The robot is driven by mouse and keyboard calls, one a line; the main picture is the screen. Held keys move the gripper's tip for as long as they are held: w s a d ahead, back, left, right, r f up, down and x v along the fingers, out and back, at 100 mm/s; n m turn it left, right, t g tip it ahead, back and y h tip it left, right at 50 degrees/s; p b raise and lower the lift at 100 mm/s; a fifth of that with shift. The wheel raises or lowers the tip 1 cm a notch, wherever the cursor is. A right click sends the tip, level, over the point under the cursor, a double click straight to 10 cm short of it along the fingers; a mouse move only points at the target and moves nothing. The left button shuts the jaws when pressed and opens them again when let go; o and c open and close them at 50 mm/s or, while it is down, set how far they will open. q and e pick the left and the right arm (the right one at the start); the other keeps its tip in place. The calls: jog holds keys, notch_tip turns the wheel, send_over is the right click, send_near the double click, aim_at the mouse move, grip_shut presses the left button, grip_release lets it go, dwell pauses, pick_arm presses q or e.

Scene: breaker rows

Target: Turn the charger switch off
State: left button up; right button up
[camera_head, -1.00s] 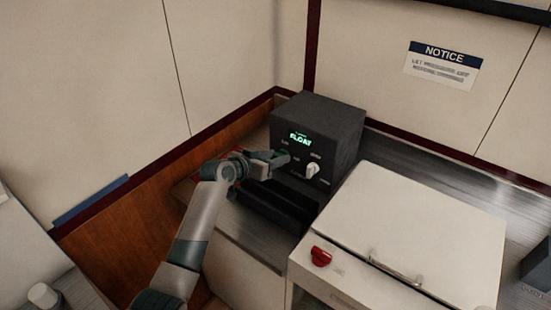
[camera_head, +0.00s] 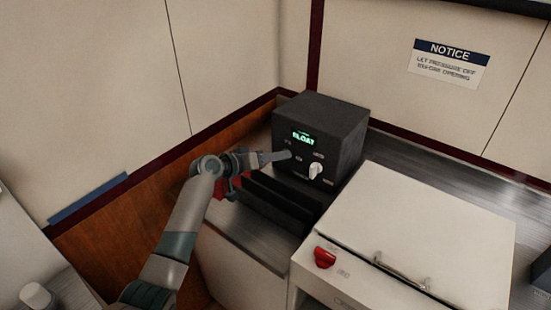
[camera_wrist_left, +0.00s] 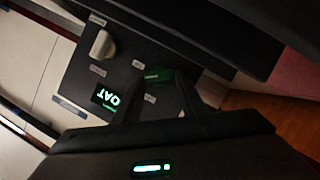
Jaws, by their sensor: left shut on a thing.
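The charger (camera_head: 328,126) is a dark box in the back corner with a lit green FLOAT display (camera_head: 303,138) and a white knob (camera_head: 316,170) on its front. The box also shows, rotated, in the left wrist view (camera_wrist_left: 75,72). My left gripper (camera_head: 287,155) reaches from the left to the front panel, below the display and left of the knob. It is shut on the charger switch, which its fingertips mostly hide. In the wrist view a green patch (camera_wrist_left: 158,74) shows by the fingers. My right gripper is not in view.
A white cabinet (camera_head: 420,215) with a red knob (camera_head: 325,257) and a metal handle stands at the right front. Dark upright slats (camera_head: 275,200) stand below the charger. A NOTICE sign (camera_head: 449,64) hangs on the back wall. Grey counter lies behind the cabinet.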

pick_arm(q)
jog(key=o, duration=1.1)
jog(key=shift+c, duration=0.2)
jog(key=p+v, duration=0.7)
jog(key=v, duration=1)
jog(key=shift+a+p, duration=0.2)
jog(key=shift+p, duration=0.2)
jog(key=shift+c, duration=0.7)
